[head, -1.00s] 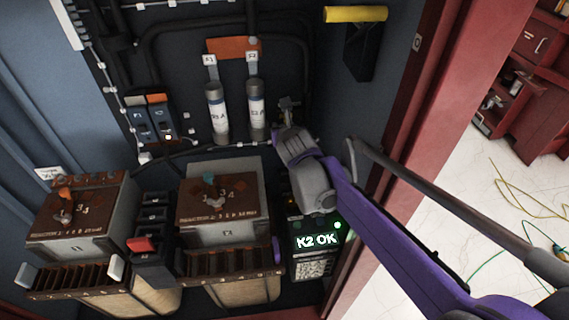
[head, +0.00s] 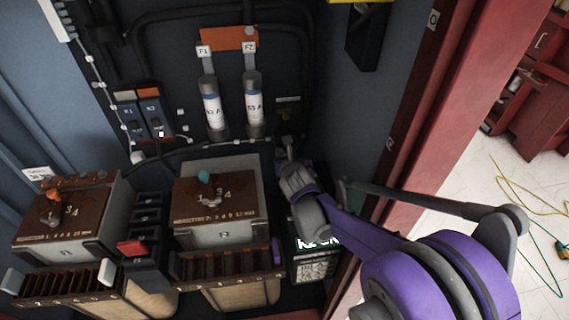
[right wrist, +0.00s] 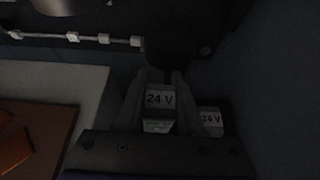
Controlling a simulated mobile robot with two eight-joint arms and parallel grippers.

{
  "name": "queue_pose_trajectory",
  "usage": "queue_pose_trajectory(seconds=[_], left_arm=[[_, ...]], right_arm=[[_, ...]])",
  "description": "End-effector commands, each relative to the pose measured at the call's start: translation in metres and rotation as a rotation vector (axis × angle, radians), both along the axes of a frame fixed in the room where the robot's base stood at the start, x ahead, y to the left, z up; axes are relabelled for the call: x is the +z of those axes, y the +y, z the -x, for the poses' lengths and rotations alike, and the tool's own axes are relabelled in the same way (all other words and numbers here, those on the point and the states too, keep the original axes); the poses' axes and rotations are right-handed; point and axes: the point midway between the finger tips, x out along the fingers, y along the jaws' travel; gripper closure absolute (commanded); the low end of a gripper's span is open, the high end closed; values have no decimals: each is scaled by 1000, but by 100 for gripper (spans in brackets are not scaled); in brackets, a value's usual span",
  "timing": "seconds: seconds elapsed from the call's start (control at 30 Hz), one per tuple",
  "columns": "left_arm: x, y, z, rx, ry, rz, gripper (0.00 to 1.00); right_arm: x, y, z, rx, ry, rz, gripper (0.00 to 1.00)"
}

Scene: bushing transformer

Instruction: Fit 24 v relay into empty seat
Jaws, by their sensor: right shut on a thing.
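My right gripper (head: 286,146) reaches into the cabinet beside the right-hand brown-topped transformer. In the right wrist view its two fingers (right wrist: 160,78) are shut on a small block, the 24 V relay (right wrist: 159,98), with its "24 V" label facing the camera. In the head view the held relay is too small and hidden to make out. I cannot make out an empty seat in either view. My left gripper is not in view.
The right transformer (head: 215,190) stands close left of my arm. Two fuses (head: 212,112) hang above it. A lit green display (head: 317,243) is partly hidden below my arm. The red cabinet frame (head: 408,130) is close on the right. Two small relays (head: 151,112) are at left.

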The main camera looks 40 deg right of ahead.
Motion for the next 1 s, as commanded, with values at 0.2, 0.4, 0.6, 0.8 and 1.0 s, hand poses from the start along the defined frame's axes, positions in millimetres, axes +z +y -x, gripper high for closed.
queue_pose_trajectory(seconds=[0.2, 0.4, 0.6, 0.8, 1.0], left_arm=[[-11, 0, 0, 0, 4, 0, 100], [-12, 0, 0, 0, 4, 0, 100], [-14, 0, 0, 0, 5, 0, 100], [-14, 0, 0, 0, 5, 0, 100], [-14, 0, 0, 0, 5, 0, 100]], right_arm=[[-31, 0, 0, 0, 0, -2, 100], [-36, 0, 0, 0, -1, -1, 100], [-39, 0, 0, 0, 0, -1, 100], [-39, 0, 0, 0, 0, -1, 34], [-39, 0, 0, 0, 0, -1, 33]])
